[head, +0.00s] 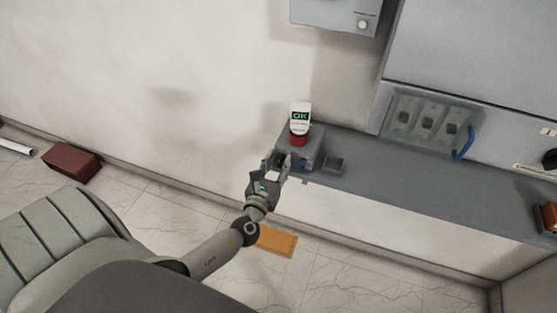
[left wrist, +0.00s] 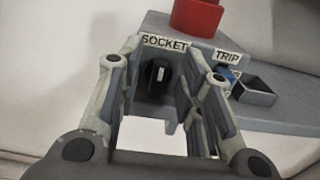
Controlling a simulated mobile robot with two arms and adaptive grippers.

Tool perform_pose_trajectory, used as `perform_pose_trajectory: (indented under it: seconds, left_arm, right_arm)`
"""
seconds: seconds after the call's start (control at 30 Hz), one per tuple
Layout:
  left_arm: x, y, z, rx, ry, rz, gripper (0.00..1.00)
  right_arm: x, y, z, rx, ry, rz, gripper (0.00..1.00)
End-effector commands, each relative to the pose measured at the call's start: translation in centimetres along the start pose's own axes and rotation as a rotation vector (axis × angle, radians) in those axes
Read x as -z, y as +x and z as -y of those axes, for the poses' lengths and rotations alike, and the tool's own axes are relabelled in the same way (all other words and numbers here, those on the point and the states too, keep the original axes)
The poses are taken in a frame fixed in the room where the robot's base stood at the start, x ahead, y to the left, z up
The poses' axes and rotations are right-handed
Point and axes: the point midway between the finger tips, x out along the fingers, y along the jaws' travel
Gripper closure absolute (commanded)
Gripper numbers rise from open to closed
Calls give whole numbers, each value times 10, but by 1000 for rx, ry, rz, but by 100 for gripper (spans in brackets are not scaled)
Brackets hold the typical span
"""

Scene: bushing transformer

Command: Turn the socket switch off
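The socket switch (left wrist: 160,73) is a black knob with a white upright mark, on the front of a grey box (head: 311,137) under the label SOCKET (left wrist: 164,42). My left gripper (left wrist: 172,85) is open, and the knob shows between its two fingers in the left wrist view. I cannot tell whether a finger touches it. In the head view, my left gripper (head: 281,166) is at the front of the grey box and hides the knob. My right gripper is not in view.
A red item with a white OK tag (head: 300,117) stands on the box. A blue part (left wrist: 230,73) sits under the TRIP label (left wrist: 227,56), beside a small open tray (left wrist: 254,90). A grey shelf (head: 390,179) runs right, below a panel with switches (head: 428,122) and a blue handle (head: 463,143).

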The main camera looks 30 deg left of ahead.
Motion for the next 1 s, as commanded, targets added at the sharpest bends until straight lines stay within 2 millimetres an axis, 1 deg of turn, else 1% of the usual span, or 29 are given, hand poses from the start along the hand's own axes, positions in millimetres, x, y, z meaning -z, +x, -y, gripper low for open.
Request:
perform_pose_trajectory:
  seconds: [0.1,0.37,0.63,0.87,1.0]
  left_arm:
    - [0,6,0,1,0,0,66]
    - [0,6,0,1,-1,-1,66]
    - [0,6,0,1,-1,-1,99]
    - [1,6,0,0,-21,-1,100]
    - [3,6,-1,0,-69,-1,100]
  right_arm:
    - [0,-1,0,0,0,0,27]
    - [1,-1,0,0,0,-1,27]
    - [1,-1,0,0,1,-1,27]
    - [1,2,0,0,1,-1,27]
    - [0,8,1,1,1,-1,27]
